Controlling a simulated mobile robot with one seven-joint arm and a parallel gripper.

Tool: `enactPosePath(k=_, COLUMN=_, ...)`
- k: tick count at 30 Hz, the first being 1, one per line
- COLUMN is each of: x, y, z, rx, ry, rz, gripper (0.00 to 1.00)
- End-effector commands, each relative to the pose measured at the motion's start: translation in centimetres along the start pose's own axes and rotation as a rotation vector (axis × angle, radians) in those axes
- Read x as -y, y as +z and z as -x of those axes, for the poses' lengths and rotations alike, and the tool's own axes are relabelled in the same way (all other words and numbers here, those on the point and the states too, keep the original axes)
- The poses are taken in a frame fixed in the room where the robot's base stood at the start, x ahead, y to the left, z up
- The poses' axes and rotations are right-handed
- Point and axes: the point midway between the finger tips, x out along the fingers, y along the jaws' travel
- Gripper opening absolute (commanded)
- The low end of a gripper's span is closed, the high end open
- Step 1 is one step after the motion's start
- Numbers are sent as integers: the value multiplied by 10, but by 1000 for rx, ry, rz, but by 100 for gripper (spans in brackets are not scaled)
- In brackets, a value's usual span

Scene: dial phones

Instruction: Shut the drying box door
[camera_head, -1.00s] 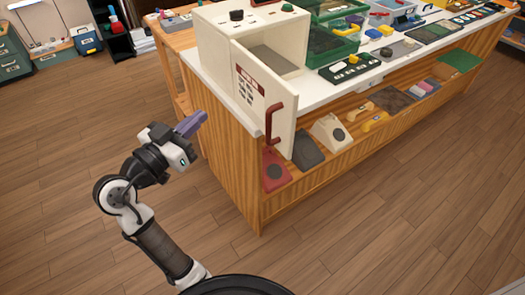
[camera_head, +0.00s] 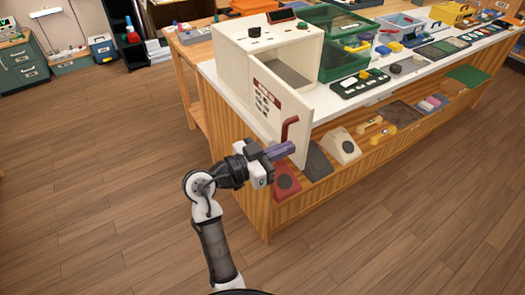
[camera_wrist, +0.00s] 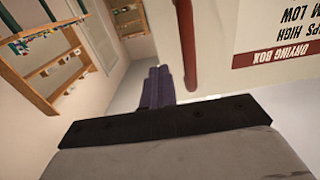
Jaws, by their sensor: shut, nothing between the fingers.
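The drying box (camera_head: 240,62) is a cream cabinet on the near end of the white counter. Its door (camera_head: 262,92) stands open, swung out toward me, with a dark red label and a red handle (camera_head: 289,127). The box's inside shows behind the door. My gripper (camera_head: 284,150) is shut and empty, its purple fingers close by the lower end of the handle. In the wrist view, the purple fingers (camera_wrist: 157,87) point ahead just left of the red handle (camera_wrist: 187,45), with the door's lettered face (camera_wrist: 275,30) at right. I cannot tell whether they touch.
Green crates (camera_head: 345,57) and a dark tray with buttons (camera_head: 358,84) stand beside the box. A lower shelf holds a red phone (camera_head: 285,180) and a cream phone (camera_head: 341,146). The wooden floor (camera_head: 110,190) at left is clear.

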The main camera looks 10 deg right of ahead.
Motion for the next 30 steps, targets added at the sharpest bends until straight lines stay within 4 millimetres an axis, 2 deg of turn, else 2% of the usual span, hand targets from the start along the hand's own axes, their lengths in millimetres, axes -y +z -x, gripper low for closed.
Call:
enactPosePath(k=1, x=0, y=-3, z=-8, rx=1, ry=2, rz=4, gripper=0)
enactPosePath(k=6, x=0, y=-2, z=-26, rx=1, ry=0, rz=2, gripper=0)
enactPosePath(k=23, x=0, y=1, z=-34, rx=1, ry=-8, rz=1, gripper=0)
enactPosePath(k=30, x=-2, y=1, z=-57, rx=1, ry=-75, rz=0, gripper=0)
